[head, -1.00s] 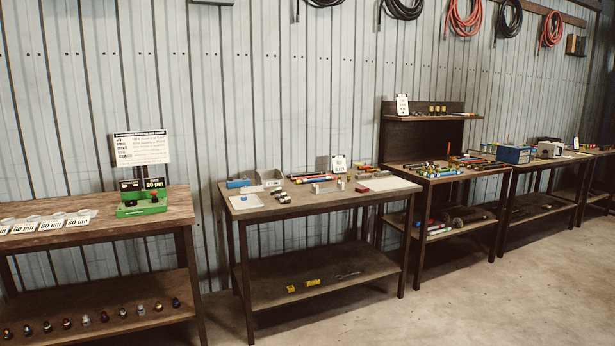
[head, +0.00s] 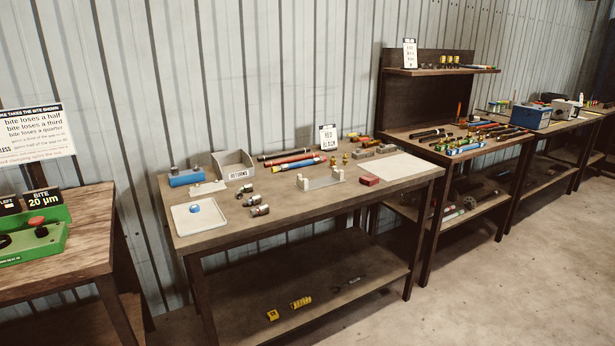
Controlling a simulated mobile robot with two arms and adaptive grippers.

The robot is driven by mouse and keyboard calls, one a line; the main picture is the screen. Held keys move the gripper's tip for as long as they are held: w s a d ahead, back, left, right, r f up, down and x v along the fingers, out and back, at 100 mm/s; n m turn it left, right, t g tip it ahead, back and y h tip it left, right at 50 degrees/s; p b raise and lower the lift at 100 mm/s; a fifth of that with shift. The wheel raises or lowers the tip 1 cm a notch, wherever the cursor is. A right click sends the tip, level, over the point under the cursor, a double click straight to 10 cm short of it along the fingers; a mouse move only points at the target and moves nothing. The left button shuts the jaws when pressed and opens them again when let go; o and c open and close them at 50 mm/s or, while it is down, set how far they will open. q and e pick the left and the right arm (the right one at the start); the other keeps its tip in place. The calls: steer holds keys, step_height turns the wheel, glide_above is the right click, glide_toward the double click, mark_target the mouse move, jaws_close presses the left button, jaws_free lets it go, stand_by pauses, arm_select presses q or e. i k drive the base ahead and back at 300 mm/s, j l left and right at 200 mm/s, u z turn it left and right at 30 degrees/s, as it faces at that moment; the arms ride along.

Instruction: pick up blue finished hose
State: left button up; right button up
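Several hoses lie on the benches. On the middle bench (head: 330,205), a dark hose, a red hose (head: 291,164) and a hose with a blue part (head: 300,162) lie side by side near the back. On the bench with the raised shelf (head: 425,137), black, blue and green hose pieces (head: 465,145) lie close together. I cannot tell which one is the blue finished hose. Neither of my grippers shows in the head view.
The middle bench also holds a blue device (head: 187,177), a grey returns bin (head: 234,166), a white tray (head: 200,218), metal fittings and a white cradle (head: 320,179). A green device (head: 35,238) stands on the left bench. Concrete floor (head: 480,300) lies open at front right.

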mark_target(316, 160)
steer(key=i+j+u, duration=0.2)
steer(key=i, duration=0.45)
steer(key=i+l+u, duration=0.15)
steer(key=u, duration=0.3)
steer(key=l+u, duration=0.3)
steer(key=u, duration=0.2)
steer(key=i+l+u, duration=0.1)
steer(key=l+u, duration=0.2)
steer(key=u, duration=0.15)
